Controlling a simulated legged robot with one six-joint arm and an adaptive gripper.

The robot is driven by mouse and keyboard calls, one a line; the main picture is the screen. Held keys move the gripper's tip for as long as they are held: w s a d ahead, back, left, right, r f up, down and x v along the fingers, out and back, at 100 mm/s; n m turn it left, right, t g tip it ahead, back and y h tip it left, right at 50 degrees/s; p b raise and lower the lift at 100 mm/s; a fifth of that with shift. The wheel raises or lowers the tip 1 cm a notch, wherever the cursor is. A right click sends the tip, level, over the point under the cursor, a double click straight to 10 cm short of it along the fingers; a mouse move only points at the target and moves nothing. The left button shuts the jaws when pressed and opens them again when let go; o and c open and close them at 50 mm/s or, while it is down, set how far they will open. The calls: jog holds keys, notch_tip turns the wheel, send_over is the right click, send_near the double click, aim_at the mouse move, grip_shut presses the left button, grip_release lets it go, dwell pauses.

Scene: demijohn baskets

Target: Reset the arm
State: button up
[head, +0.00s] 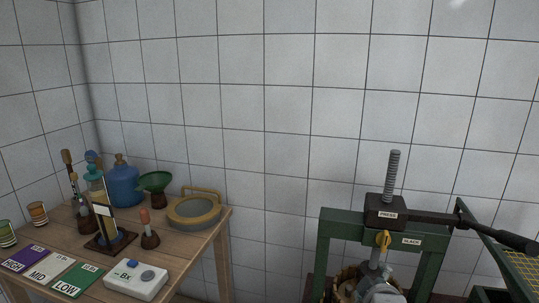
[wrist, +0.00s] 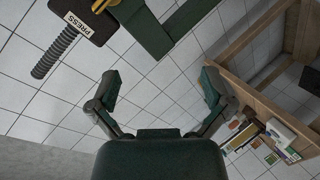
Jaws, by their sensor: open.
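My gripper (wrist: 160,86) shows in the wrist view with its two dark fingers spread wide apart. Nothing is between the fingers; only white wall tiles show behind them. I cannot make out the gripper in the head view. A grey rounded part at the bottom right of the head view, in front of the press, may be my arm, but I cannot tell.
The green press (head: 329,239) with a threaded screw and long black lever stands at the right. It also shows in the wrist view (wrist: 145,32). A wooden table (head: 206,252) at the left holds bottles, a green funnel (head: 154,183), cards and a white device (head: 136,281).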

jog(key=s+a+r+m+g+y, duration=0.1)
jog(key=s+a+m+g, duration=0.2)
jog(key=s, duration=0.7)
jog(key=s+a+r+m+g+y, duration=0.1)
jog(key=s+a+r+m+g, duration=0.1)
jog(key=s+m, duration=0.4)
jog(key=s+a+g, duration=0.1)
jog(key=s+g, duration=0.1)
jog(key=s, duration=0.1)
jog(key=shift+s+a, duration=0.35)
